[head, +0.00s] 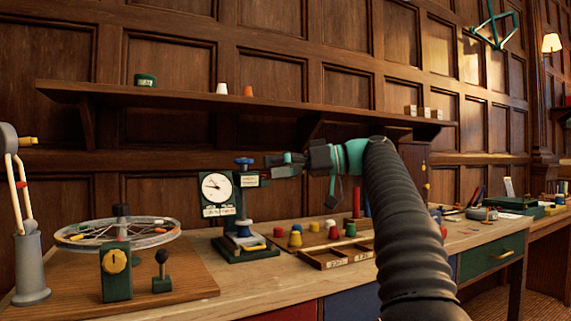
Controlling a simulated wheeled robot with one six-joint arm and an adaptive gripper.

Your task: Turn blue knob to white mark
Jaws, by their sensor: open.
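A blue knob (244,160) sits on top of a small dark green stand (238,254) on the wooden bench. A white dial (217,187) with a dark pointer faces me on the stand's left side, with pale labels below it. I cannot make out the white mark at this size. My gripper (272,166) is open, level with the stand's top and just right of the blue knob. It looks empty, and I cannot tell whether its tips touch the stand's labelled head.
A spoked wheel (118,234) and a green box with a yellow knob (116,261) stand at left. Coloured pegs and a wooden tray (337,256) lie right of the stand. A shelf (240,100) runs above.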

